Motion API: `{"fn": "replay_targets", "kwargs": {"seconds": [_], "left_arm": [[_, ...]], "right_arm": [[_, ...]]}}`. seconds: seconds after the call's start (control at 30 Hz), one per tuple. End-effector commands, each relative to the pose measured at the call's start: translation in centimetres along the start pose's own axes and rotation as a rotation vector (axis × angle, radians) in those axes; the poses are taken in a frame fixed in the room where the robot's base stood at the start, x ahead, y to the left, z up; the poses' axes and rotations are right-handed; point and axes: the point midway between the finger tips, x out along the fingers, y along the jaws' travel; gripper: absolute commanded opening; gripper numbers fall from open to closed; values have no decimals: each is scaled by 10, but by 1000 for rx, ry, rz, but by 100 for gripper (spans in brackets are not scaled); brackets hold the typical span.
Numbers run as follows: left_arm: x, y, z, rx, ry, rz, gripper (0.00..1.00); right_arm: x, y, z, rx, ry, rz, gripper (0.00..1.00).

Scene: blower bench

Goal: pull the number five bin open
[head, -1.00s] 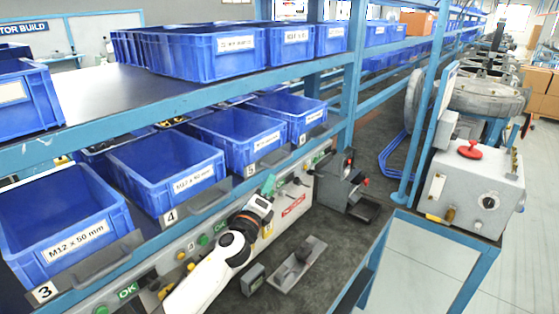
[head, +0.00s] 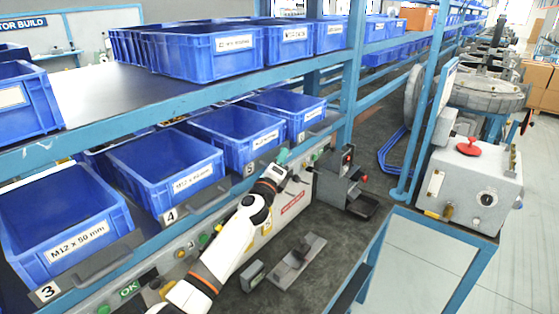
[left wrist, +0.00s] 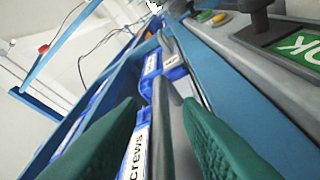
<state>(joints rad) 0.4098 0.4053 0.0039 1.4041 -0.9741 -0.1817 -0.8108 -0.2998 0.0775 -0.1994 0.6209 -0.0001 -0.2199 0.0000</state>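The number five bin (head: 232,127) is a blue open-topped bin in the lower row, with a white label on its front and a small "5" plate (head: 250,170) at its front left corner. My left gripper (head: 281,158) is at the front of this bin, by the rail below it. In the left wrist view, its two green fingers (left wrist: 165,120) are apart, one on each side of a grey bar handle (left wrist: 161,125). A gap shows between the fingers and the handle. The handle is mostly hidden by my gripper in the head view. My right gripper is out of view.
Bins three (head: 62,215) and four (head: 168,168) stand to the left, and bin six (head: 287,108) to the right. An upper shelf (head: 215,98) with blue bins runs above. A grey fixture (head: 345,190) stands right of my gripper.

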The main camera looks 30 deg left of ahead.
Motion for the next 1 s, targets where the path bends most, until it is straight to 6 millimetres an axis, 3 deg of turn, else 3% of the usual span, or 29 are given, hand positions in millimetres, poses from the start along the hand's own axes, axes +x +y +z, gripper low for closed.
{"fn": "replay_targets", "kwargs": {"seconds": [0.03,0.2,0.63,1.0], "left_arm": [[0,0,0,0,0,0,24],[0,0,0,0,0,0,0],[-4,6,9,-1,-2,-1,0],[-28,46,67,-5,-4,0,0]], "right_arm": [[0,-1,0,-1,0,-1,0],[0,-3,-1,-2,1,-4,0],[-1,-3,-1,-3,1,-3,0],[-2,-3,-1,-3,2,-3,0]]}}
